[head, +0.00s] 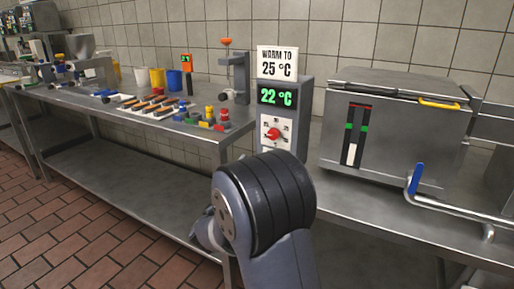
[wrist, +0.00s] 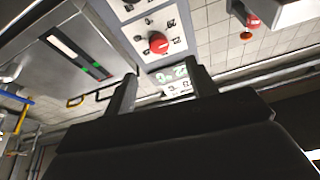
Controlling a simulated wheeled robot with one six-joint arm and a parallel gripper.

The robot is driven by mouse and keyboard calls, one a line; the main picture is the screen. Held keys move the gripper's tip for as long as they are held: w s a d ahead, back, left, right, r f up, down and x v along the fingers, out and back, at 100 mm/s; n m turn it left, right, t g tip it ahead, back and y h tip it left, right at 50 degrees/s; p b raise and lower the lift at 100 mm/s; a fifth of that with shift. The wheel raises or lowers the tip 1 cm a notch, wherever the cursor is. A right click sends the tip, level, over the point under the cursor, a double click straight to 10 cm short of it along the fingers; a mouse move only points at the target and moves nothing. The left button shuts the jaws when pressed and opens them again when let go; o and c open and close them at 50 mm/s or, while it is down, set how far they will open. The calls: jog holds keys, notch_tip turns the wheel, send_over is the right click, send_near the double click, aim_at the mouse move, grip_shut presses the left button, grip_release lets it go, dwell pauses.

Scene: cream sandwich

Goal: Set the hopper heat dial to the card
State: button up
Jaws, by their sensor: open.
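The heat dial is a red knob (head: 273,134) on a white marked plate on the front of a grey control box (head: 293,110). Above it a display (head: 276,97) reads 22 °C in green. The card (head: 277,62) on top reads "WARM TO 25 °C". In the wrist view, which is turned over, the red knob (wrist: 158,43) lies beyond the fingertips of my gripper (wrist: 161,82). The fingers are apart with nothing held between them. The knob's exact pointer setting is too small to read. My arm hides the gripper in the head view.
A steel hopper (head: 390,130) with a lid and a yellow handle (head: 440,104) stands right of the box. A pipe with a blue lever (head: 416,179) juts out in front. Bars, cups and a clamp stand (head: 234,78) are on the left bench (head: 130,122).

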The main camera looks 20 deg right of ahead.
aim_at(272, 137)
jog(key=b+x, duration=0.1)
jog(key=x, duration=0.9)
jog(key=shift+w+d+r, duration=0.15)
jog(key=shift+d+r, duration=0.1)
jog(key=shift+d, duration=0.1)
jog(key=shift+c, duration=0.2)
jog(key=c, duration=0.9)
